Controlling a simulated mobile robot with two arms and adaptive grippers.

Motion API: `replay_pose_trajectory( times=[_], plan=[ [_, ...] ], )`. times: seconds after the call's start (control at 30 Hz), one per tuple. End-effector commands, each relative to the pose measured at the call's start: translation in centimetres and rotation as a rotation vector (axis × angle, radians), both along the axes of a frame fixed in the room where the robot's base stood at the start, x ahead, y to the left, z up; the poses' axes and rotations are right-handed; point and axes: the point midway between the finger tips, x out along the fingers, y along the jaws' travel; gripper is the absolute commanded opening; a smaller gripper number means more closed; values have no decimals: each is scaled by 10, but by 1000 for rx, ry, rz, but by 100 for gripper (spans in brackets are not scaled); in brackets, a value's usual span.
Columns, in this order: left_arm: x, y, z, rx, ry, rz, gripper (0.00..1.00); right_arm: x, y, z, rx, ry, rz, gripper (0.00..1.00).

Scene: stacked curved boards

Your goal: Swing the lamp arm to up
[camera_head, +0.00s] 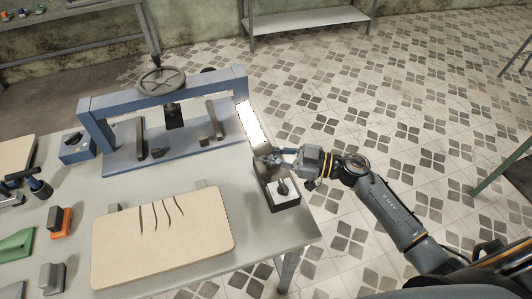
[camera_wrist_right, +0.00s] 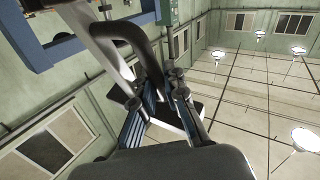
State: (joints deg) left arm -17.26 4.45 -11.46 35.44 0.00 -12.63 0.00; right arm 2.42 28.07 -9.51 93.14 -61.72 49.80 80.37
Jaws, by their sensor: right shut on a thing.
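The lamp stands at the right edge of the workbench. Its dark base (camera_head: 286,205) has a pale top with a round knob. Its bright white light panel (camera_head: 249,122) tilts away toward the blue press. My right gripper (camera_head: 270,159) comes in from the right and is shut on the lamp arm just below the panel. In the right wrist view a dark bent bar (camera_wrist_right: 152,55) of the lamp runs down between the blue-padded fingers (camera_wrist_right: 160,112). My left gripper is not in view.
A blue press frame (camera_head: 165,97) with a handwheel stands just left of the lamp. A beige board (camera_head: 162,240) with dark curved lines lies in front. Several small tools and blocks lie at the left.

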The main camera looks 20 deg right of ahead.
Motion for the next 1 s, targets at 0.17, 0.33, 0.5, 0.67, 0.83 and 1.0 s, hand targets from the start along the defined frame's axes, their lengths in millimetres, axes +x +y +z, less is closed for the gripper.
replay_pose_trajectory(
  times=[0.17, 0.33, 0.5, 0.67, 0.83, 1.0],
  plan=[
    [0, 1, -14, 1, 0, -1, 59, 0, -11, -3, 103, 7, 1, 0],
    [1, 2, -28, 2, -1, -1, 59, 1, -24, -1, 234, 10, 1, 0],
    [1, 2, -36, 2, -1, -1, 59, 1, -33, 2, 317, 13, 0, 0],
    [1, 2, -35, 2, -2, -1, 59, 1, -35, 4, 337, 12, 0, 0],
    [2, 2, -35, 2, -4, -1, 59, 1, -35, 5, 336, 13, -1, 0],
    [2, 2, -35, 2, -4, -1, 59, 1, -35, 5, 336, 12, -1, 36]
  ],
)
